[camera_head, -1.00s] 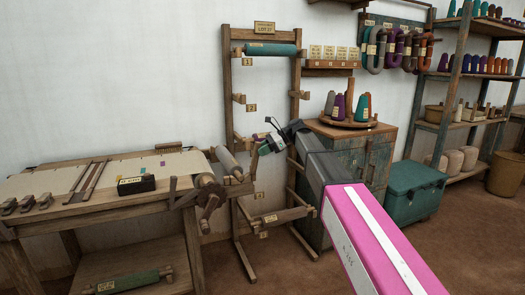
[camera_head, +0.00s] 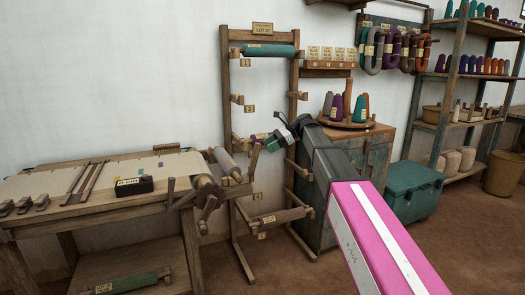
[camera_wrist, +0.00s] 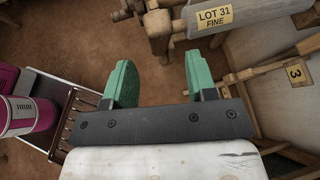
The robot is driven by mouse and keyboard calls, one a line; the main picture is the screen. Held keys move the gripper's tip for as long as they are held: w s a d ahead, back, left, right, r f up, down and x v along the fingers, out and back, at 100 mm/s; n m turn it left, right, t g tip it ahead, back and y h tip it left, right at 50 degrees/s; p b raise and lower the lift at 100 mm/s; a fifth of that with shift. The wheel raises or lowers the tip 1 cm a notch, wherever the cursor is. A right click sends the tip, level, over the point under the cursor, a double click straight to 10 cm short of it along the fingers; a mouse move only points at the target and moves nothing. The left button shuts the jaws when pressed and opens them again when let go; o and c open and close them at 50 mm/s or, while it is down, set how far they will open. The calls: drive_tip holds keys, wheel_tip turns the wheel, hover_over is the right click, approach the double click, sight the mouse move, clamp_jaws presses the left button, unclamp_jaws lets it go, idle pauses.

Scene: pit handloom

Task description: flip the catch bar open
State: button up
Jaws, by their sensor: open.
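A short wooden bar (camera_head: 254,158) stands tilted at the right end of the loom, beside the rollers; I take it for the catch bar but cannot be sure. My gripper (camera_head: 276,138) is just up and right of it in the head view, apart from it as far as I can tell. In the wrist view my gripper (camera_wrist: 160,78) shows two green fingers spread wide with nothing held between them. A wooden block-like end (camera_wrist: 158,28) lies beyond the gap. The cloth roller (camera_wrist: 240,12) with a "LOT 31 FINE" label is beside it.
The loom table (camera_head: 100,212) fills the left, with a dark labelled box (camera_head: 133,186) on it. A wooden peg rack (camera_head: 230,110) stands behind my arm. A cabinet (camera_head: 360,155) and teal chest (camera_head: 413,190) stand right. Open floor lies in front.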

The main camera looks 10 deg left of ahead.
drive_tip(key=v, duration=0.5)
drive_tip(key=shift+w+d+r, duration=0.1)
drive_tip(key=shift+d+r, duration=0.05)
drive_tip(key=shift+d, duration=0.1)
drive_tip(key=s+d+f+n+t+h, duration=0.15)
drive_tip(key=s+d+f, duration=0.3)
drive_tip(key=f, duration=0.45)
drive_tip(key=s+d+f+n+t+h, duration=0.1)
drive_tip(key=s+d+f+n+h, duration=0.15)
drive_tip(key=d+f, duration=0.5)
drive_tip(key=s+d+f+n+t+h, duration=0.1)
drive_tip(key=s+d+f, duration=0.3)
drive_tip(key=f, duration=0.7)
drive_tip(key=s+d+f+n+h, duration=0.6)
drive_tip(key=s+d+f+n, duration=0.1)
drive_tip(key=s+d+f, duration=0.7)
drive_tip(key=shift+s+d+f+n+t, duration=0.15)
drive_tip(key=shift+s+d+n+t, duration=0.15)
drive_tip(key=shift+s+d+t, duration=0.2)
